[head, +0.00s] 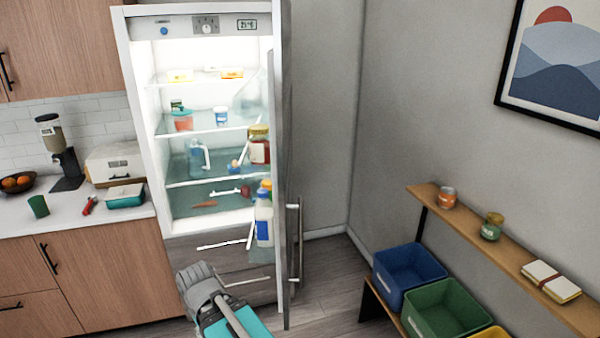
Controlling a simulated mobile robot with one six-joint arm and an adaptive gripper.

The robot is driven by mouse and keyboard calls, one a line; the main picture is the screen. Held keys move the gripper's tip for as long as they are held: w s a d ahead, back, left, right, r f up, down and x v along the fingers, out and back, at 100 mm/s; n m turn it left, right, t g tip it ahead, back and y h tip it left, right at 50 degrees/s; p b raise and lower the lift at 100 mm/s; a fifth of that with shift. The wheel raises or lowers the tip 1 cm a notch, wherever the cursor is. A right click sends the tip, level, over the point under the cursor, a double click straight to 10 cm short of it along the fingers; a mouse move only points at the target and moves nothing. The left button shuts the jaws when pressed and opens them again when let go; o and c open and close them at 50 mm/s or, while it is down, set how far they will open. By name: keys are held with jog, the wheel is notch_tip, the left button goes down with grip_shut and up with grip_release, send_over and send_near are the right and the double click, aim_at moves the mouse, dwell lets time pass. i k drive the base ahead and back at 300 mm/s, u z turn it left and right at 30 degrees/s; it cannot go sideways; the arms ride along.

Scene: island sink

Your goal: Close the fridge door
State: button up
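The fridge (133,75) stands at the back left, lit inside. Its door (285,160) is open, hinged on the right, and shows almost edge-on, pointing towards me. The long vertical handle (295,240) is on the door's outer side, facing right. Door shelves on the inner side hold a red jar (260,150) and a white bottle with a blue label (264,220). My gripper (195,274) is low in front of the fridge, left of the door and apart from the handle. I see it from behind; its fingertips are not clear.
A counter (70,220) with a coffee grinder (60,150) and a teal container (125,196) adjoins the fridge on the left. At right, a wooden shelf (480,235) stands above blue (408,270) and green (440,305) bins. Floor between door and bins is clear.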

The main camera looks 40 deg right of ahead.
aim_at(279, 81)
jog(key=k, duration=1.25)
jog(key=z, duration=0.75)
jog(key=i, duration=1)
